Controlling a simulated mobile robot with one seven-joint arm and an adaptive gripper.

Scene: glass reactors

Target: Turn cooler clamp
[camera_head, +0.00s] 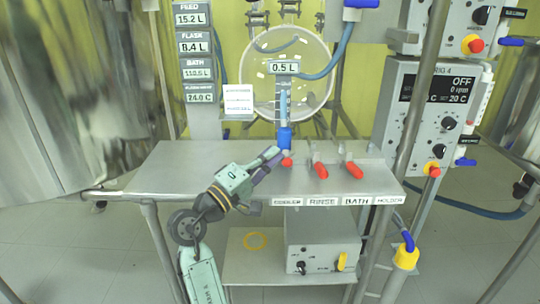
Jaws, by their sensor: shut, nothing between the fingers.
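The steel table carries a row of red-tipped clamps along its back right part. The leftmost clamp (287,162), in line with the COOLER label (287,201), has its red tip beside my gripper (273,158). A blue hose fitting (285,138) stands just behind this clamp. My gripper is shut and empty, reaching in from the lower left. Its fingertips are close to the red tip; I cannot tell whether they touch it. The gripper hides part of the tabletop there. The clamp's exact angle is hard to make out.
Two more red-tipped clamps, the middle one (321,170) and the right one (354,171), stand close by on the right. The tabletop (185,165) is clear on the left. A metal post (402,150) rises at the right before a control unit (424,120).

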